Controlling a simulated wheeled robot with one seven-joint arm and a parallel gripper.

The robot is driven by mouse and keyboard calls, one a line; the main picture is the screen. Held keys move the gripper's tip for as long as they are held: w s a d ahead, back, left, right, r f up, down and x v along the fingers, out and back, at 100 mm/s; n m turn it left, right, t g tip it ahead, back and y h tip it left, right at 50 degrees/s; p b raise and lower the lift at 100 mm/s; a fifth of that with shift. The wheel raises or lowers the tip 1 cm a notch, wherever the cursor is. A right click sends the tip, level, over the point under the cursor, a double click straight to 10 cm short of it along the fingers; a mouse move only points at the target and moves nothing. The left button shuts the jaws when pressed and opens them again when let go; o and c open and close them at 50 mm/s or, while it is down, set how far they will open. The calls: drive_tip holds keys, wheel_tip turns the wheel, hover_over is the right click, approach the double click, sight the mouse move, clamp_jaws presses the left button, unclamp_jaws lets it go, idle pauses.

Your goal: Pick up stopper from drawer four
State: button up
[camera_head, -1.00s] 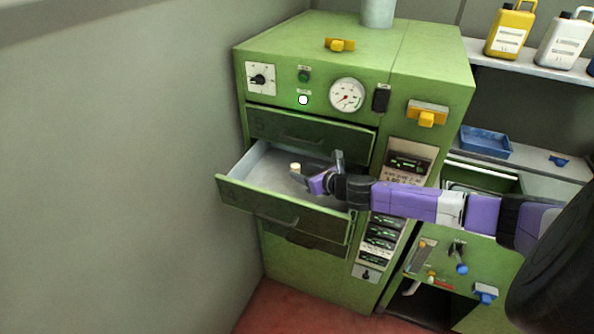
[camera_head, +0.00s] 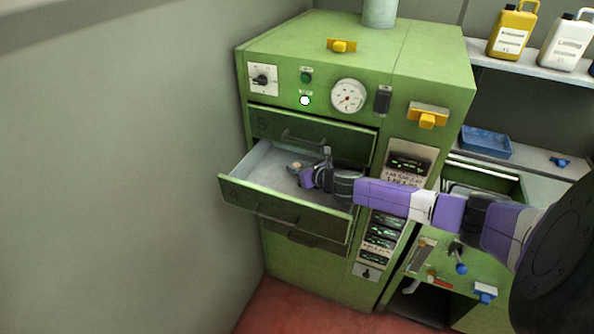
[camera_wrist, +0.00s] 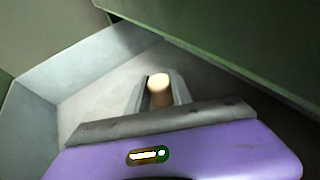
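Drawer four (camera_head: 285,207) of the green cabinet is pulled out, showing its grey inside. A small tan cork stopper (camera_head: 296,166) stands in the drawer, towards its back. My gripper (camera_head: 311,167) reaches into the drawer from the right, with its fingertips close to the stopper. In the wrist view the stopper (camera_wrist: 160,90) shows its pale round top between my two grey fingers (camera_wrist: 159,92). The fingers stand apart on either side of it, with very little gap. Its lower part is hidden by my gripper's housing.
The closed drawer front marked 5 (camera_head: 310,133) lies just above the open drawer. The drawer's grey side wall (camera_wrist: 75,70) rises at the left in the wrist view. A grey wall (camera_head: 120,170) stands left of the cabinet. A blue tray (camera_head: 486,143) lies at the right.

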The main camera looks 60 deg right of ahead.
clamp_jaws()
